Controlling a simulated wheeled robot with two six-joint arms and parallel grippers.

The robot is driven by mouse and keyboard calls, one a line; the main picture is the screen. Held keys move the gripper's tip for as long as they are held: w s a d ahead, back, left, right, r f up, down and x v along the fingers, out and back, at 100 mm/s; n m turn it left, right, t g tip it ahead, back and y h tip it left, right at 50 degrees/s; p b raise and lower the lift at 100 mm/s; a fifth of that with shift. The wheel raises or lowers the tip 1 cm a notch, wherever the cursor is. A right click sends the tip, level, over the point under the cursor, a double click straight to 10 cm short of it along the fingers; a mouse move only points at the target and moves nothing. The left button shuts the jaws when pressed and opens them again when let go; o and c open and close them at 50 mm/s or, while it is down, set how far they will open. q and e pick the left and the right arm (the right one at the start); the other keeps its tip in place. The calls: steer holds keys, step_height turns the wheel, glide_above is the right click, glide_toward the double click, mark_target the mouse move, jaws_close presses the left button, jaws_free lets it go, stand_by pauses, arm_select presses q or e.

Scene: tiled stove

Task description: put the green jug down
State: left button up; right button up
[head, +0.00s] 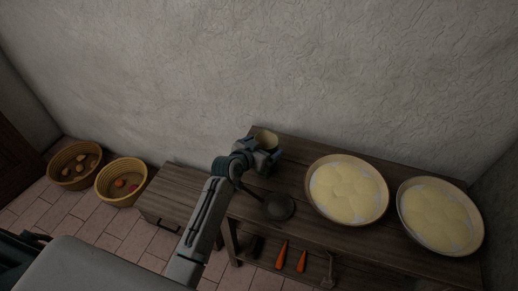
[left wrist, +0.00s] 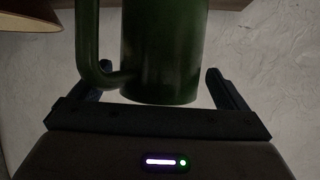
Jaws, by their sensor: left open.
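The green jug (left wrist: 165,50) fills the upper middle of the left wrist view, with its handle on the left side. In the head view only its pale open top (head: 265,138) shows clearly, at the back left corner of the wooden table (head: 290,160). My left gripper (head: 262,158) is at the jug and hides most of its body there. In the left wrist view its two fingers are apart, one on each side of the jug. Whether the jug's base touches the tabletop is hidden. My right gripper is not in view.
Two wide bowls of pale dough (head: 346,190) (head: 440,215) stand right of the jug. A dark round ladle or pan (head: 278,206) lies in front. A lower wooden cabinet (head: 172,198) and two baskets (head: 75,166) (head: 122,182) are left. Carrots (head: 281,256) lie below the tabletop.

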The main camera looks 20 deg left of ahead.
arm_select(q)
steer(key=b+v, duration=0.1)
steer(key=v, duration=1.1)
steer(key=shift+b, duration=0.3)
